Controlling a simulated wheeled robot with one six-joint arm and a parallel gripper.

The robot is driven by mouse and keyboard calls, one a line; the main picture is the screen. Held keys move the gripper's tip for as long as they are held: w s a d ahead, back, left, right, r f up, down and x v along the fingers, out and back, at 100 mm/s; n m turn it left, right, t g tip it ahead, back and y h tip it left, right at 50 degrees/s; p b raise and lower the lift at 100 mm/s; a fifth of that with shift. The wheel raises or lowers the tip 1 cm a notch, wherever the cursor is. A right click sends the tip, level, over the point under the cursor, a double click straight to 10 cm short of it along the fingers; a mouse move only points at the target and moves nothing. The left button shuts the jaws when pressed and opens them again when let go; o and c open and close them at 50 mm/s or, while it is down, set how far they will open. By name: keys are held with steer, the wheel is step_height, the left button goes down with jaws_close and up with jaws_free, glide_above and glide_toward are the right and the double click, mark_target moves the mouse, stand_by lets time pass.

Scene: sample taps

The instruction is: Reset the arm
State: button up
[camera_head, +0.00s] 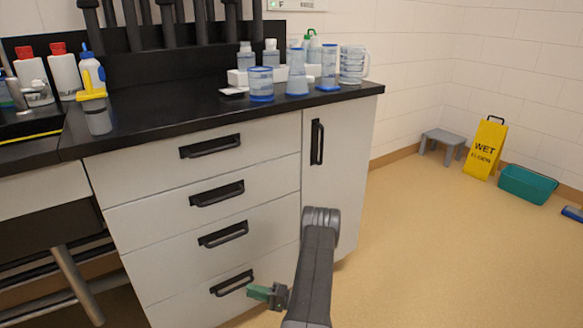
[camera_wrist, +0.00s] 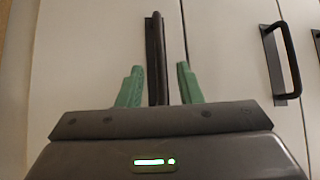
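My arm (camera_head: 316,265) reaches down in front of the white cabinet in the head view. My gripper (camera_head: 252,291) is low, close to the right end of the bottom drawer handle (camera_head: 230,284). In the wrist view my gripper (camera_wrist: 159,72) has its two green fingers well apart. A black handle (camera_wrist: 154,55) shows in the gap between them, with clear space on either side, and the fingers do not close on it. How deep the handle lies between the fingers I cannot tell. Its lower end is hidden by the gripper body.
The cabinet's drawers (camera_head: 130,220) and door (camera_head: 345,190) look shut. Bottles and blue-marked beakers (camera_head: 261,84) stand on the black counter (camera_head: 180,110). On the right are a grey stool (camera_head: 443,137), yellow wet-floor sign (camera_head: 486,150) and green tub (camera_head: 527,185). The floor between is clear.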

mark_target(236, 288)
steer(key=b+x, duration=0.1)
steer(key=x, duration=0.6)
steer(key=shift+f, duration=0.1)
steer(key=shift+s+d, duration=0.1)
